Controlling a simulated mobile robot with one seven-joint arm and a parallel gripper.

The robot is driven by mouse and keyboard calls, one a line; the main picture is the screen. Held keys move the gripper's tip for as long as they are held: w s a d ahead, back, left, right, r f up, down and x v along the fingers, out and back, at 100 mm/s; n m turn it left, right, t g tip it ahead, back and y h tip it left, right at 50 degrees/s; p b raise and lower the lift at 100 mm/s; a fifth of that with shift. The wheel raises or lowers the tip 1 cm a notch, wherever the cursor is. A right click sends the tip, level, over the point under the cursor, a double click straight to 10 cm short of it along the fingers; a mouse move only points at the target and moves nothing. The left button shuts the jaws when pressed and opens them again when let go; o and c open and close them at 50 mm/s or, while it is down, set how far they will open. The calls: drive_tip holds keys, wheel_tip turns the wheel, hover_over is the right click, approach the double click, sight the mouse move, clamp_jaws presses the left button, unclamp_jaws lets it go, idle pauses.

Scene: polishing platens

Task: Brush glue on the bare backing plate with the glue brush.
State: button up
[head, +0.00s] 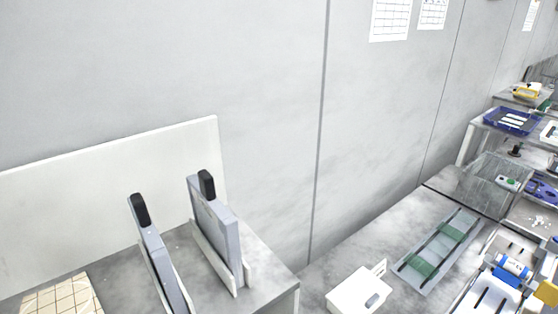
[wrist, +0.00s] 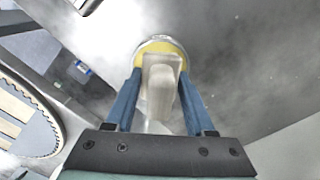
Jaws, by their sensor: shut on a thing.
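My gripper (wrist: 160,80) shows in the wrist view, its two blue fingers shut on a pale beige handle, which looks like the glue brush (wrist: 161,92). The handle points away from me, and its far end is hidden. Just beyond it is a round pale-rimmed pot with yellow inside (wrist: 150,46), probably glue. The brush overlaps the pot in this view; I cannot tell whether its tip is in the yellow. I cannot pick out the bare backing plate for sure in either view. My gripper is not in the head view.
In the head view, two grey slabs with black grips (head: 215,225) (head: 160,262) stand in white holders on a grey bench. A tan tiled piece (head: 62,298) lies at lower left. A green-banded tray (head: 440,250) and a white box (head: 358,291) are right. A round-edged object (wrist: 30,115) is left in the wrist view.

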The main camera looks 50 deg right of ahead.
drive_tip(key=shift+f, duration=0.35)
idle(1.2)
drive_tip(key=shift+r, duration=0.1)
wheel_tip(320, 180, up, 7)
drive_tip(key=p, duration=0.7)
idle(1.0)
drive_tip(key=shift+w+a+f+b, duration=0.25)
drive_tip(key=shift+w+b, duration=0.05)
drive_tip(key=shift+b, duration=0.15)
drive_tip(key=w+a+n+b, duration=0.3)
drive_tip(key=a+n+b, duration=0.2)
drive_tip(key=a, duration=0.5)
drive_tip(key=w+a+f+n+b, duration=0.1)
drive_tip(key=w+a+n+b, duration=0.3)
drive_tip(key=a+b, duration=0.5)
drive_tip(key=a+n, duration=0.1)
drive_tip(key=n, duration=0.1)
drive_tip(key=shift+a+n+b, duration=0.25)
drive_tip(key=shift+n+b, duration=0.05)
